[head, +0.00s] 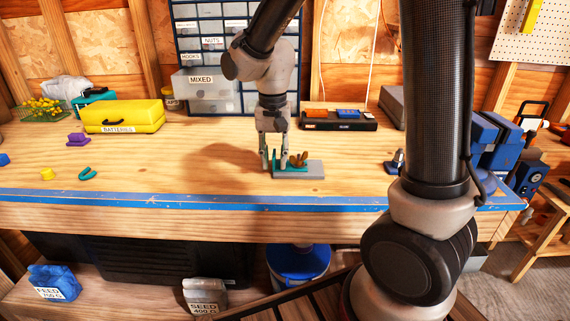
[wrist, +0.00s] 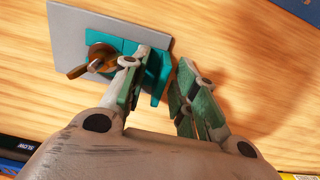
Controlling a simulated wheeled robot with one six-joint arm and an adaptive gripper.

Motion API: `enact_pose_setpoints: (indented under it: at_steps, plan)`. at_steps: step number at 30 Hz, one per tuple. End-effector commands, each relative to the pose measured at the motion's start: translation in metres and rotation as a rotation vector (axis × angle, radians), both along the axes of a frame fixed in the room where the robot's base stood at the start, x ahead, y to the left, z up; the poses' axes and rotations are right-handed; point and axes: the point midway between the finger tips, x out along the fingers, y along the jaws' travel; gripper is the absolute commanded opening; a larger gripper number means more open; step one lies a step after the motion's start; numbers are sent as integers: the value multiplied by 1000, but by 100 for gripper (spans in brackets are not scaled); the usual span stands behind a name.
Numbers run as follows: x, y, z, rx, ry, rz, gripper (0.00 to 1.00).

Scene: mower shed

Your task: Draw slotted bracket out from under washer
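The slotted bracket is a flat teal piece (wrist: 123,47) with a raised tab (wrist: 158,78) at its near end. It lies on a grey plate (wrist: 66,35); in the head view the plate (head: 312,170) sits near the bench's front. A bronze wing-shaped fastener (wrist: 95,62) stands over the bracket, with a round brown part beneath that may be the washer. The fastener also shows in the head view (head: 299,159). My gripper (head: 274,157) points down at the plate's left end. In the wrist view its fingers (wrist: 168,65) are apart, on either side of the tab, with a gap on the right.
A yellow batteries case (head: 122,117) and small loose parts lie to the left. Drawers (head: 213,85) and a black tray with coloured boxes (head: 340,121) stand behind. The bench is clear just left of the plate.

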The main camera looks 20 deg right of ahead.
Motion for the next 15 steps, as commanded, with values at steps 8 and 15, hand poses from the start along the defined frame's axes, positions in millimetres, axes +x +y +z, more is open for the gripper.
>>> enact_pose_setpoints:
  at_steps: [8, 15]
  plan:
    - [0, 0, 0, 0, 0, 0, 0]
    - [2, 3, 0, 1, -1, 1, 0]
